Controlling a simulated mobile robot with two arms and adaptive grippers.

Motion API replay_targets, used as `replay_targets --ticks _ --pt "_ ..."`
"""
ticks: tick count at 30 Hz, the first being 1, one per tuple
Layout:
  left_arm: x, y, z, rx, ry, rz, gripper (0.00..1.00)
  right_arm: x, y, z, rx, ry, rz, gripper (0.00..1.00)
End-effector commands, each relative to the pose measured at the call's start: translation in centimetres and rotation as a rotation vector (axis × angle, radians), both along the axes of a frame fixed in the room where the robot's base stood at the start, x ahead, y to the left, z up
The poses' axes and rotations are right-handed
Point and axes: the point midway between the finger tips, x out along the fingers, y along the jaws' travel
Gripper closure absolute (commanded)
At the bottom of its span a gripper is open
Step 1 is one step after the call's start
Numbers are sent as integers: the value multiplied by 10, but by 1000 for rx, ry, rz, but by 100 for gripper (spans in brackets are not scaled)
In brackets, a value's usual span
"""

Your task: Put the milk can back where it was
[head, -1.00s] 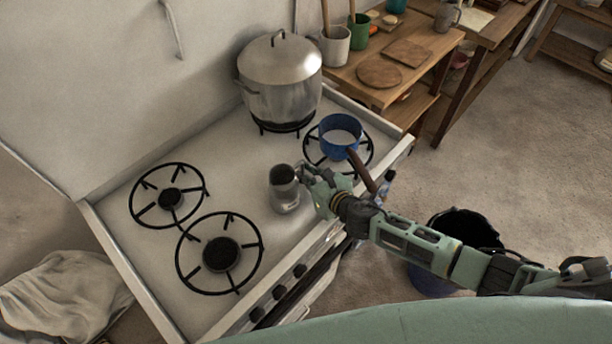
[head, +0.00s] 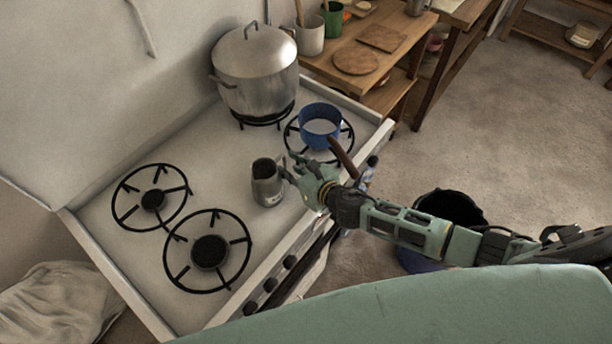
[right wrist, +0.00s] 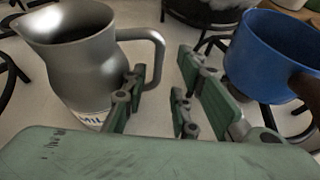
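The milk can (head: 268,184) is a grey metal jug with a handle. It stands upright on the white stove top, left of the blue saucepan and right of the front left burner. In the right wrist view the can (right wrist: 80,60) shows its open top, its handle and part of a white label. My right gripper (head: 291,170) is at the can's handle side. In the right wrist view my right gripper (right wrist: 155,95) has its fingers spread, with the left finger close to the lower handle; I cannot tell whether they touch. My left gripper is out of view.
The blue saucepan (head: 320,126) sits close behind the right gripper, its dark handle reaching over the stove edge. A large lidded pot (head: 255,80) stands at the back. Two left burners (head: 208,251) are empty. A dark bucket (head: 452,205) is on the floor.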

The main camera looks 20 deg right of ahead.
Motion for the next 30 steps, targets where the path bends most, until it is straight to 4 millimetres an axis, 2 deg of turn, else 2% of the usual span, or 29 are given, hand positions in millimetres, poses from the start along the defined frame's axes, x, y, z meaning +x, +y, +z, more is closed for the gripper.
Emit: replay_targets --ticks 9,15,21,30 --pt "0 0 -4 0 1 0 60 -54 -21 22 -1 3 2 73" --pt "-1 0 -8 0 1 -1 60 -80 -31 34 -1 2 2 73" --pt "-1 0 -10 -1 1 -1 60 -91 -35 41 0 0 1 73" --pt "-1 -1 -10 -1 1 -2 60 -92 -35 42 1 0 1 73"
